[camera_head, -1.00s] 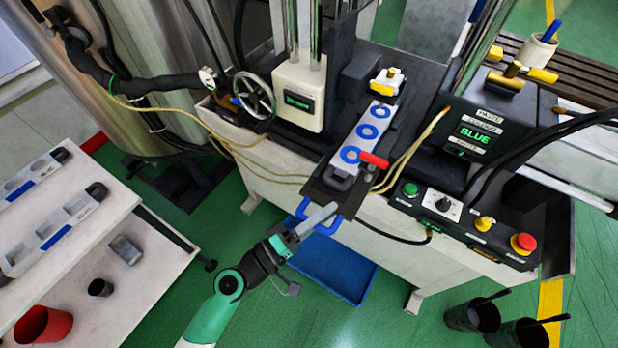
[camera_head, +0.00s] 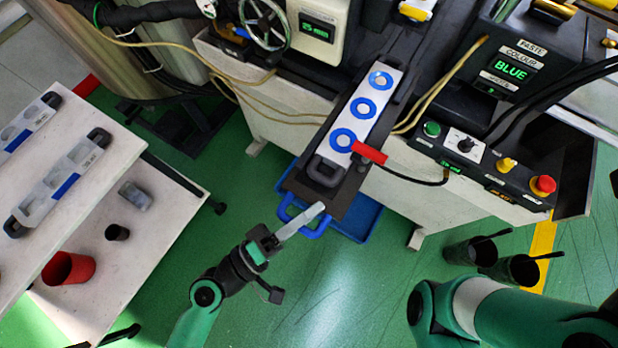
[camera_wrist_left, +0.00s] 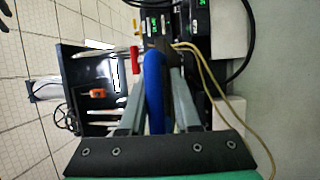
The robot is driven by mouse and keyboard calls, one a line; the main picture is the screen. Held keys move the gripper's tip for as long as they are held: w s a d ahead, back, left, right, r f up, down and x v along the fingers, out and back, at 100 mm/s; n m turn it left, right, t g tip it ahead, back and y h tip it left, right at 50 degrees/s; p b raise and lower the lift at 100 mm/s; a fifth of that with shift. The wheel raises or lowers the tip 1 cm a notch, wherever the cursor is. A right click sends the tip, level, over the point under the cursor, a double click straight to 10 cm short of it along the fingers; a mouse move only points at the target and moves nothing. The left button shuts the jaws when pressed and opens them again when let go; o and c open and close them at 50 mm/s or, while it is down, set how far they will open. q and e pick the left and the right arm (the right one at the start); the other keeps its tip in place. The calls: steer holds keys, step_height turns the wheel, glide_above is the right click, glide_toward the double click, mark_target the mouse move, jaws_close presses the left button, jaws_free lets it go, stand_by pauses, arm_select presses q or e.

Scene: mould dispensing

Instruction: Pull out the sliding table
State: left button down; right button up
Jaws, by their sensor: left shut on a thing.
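The sliding table (camera_head: 345,200) is a dark narrow plate that juts out from the front of the machine. A white mould with several blue rings (camera_head: 352,112) lies on it. A blue U-shaped handle (camera_head: 294,222) is on its front end. My left gripper (camera_head: 318,208) is at this handle. In the left wrist view the blue handle (camera_wrist_left: 154,90) stands between the two grey fingers, which are shut on it. My right gripper is out of the picture; only part of my right arm shows at lower right.
A blue tray (camera_head: 362,222) lies on the floor under the sliding table. A control box with an emergency stop (camera_head: 543,184) is to the right. A white side table (camera_head: 110,180) with moulds and cups stands at left. Dark buckets (camera_head: 470,252) stand at lower right.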

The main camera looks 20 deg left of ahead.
arm_select(q)
steer(key=shift+r, duration=0.55)
steer(key=c, duration=0.8)
jaws_free()
steer(key=shift+c, duration=0.2)
steer(key=shift+o, duration=0.2)
steer(key=shift+w+f, duration=0.1)
steer(key=shift+f, duration=0.2)
